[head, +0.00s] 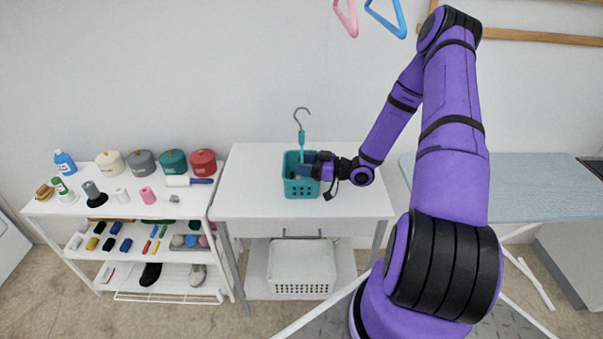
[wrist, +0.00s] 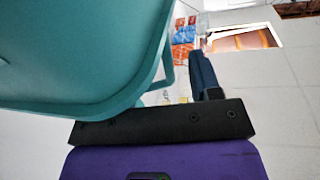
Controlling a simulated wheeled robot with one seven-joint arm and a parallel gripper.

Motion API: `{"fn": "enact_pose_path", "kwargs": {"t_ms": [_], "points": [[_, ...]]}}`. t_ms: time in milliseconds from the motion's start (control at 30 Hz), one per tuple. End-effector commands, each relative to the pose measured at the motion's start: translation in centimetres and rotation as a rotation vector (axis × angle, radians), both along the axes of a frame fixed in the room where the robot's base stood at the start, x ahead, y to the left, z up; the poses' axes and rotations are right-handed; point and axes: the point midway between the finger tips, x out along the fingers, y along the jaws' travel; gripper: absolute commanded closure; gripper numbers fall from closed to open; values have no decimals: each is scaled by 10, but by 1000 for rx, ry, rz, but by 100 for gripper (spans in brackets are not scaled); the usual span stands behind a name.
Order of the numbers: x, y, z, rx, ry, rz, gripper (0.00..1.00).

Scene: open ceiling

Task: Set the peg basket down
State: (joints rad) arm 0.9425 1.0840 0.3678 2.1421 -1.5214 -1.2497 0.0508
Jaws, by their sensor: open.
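The teal peg basket (head: 301,189) is upright on the white table (head: 245,197), with its grey hook (head: 301,117) standing up above it. Its contents are mostly hidden. My gripper (head: 308,170) reaches in from the right, its fingers over the basket's upper right part, beside the hook's stem. In the wrist view the basket (wrist: 70,55) fills the upper left, close to the gripper. One blue finger (wrist: 204,72) shows to the right of the basket, with a gap between them. The other finger is hidden by the basket. The jaws are open.
The table is bare around the basket. A white shelf (head: 118,208) with tubs, bottles and spools stands at left. A white crate (head: 302,274) sits on the table's lower shelf. An ironing board (head: 500,190) is at right. Hangers (head: 386,18) hang above.

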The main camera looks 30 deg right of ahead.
Motion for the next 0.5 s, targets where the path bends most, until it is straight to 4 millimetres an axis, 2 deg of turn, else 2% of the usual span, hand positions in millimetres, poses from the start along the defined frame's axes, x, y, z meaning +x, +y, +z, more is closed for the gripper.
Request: {"fn": "enact_pose_path", "kwargs": {"t_ms": [133,367,400,500], "points": [[14,14,-1,1,1,1,42],[16,17,-1,1,1,1,42],[17,17,0,1,1,1,44],[16,17,0,1,1,1,68]]}}
